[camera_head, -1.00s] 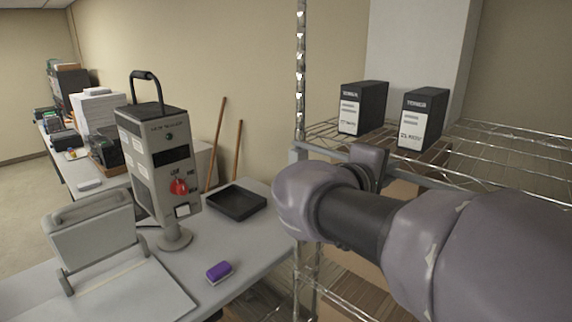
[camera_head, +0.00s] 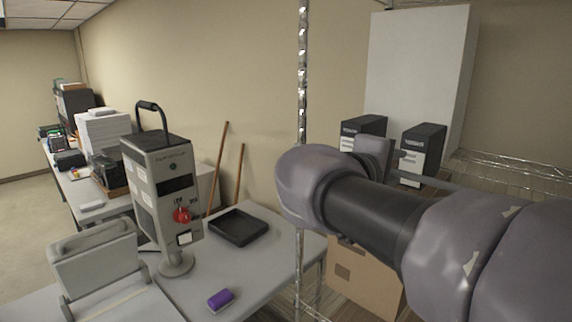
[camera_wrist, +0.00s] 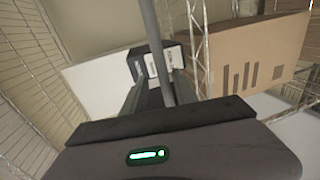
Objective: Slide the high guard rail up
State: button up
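The high guard rail (camera_head: 442,184) is a thin grey bar across the front of the wire shelf, in front of two dark boxes. Much of it is hidden behind my arm in the head view. In the wrist view the rail (camera_wrist: 157,48) runs as a grey rod down between the two dark fingers. My gripper (camera_head: 385,160) is at the rail's left part, close to the shelf post. In the wrist view my gripper (camera_wrist: 163,97) appears shut around the rail, though the contact itself is partly hidden.
The dark boxes (camera_head: 424,150) stand on the shelf behind the rail. A chrome post (camera_head: 302,100) rises just left of my wrist. A cardboard box (camera_head: 362,280) sits lower on the rack. A table with a grey machine (camera_head: 160,180) and black tray (camera_head: 238,228) is at left.

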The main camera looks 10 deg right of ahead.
jog(key=shift+a+f, duration=0.1)
jog(key=v, duration=1.7)
jog(key=shift+a, duration=0.15)
jog(key=shift+s, duration=0.15)
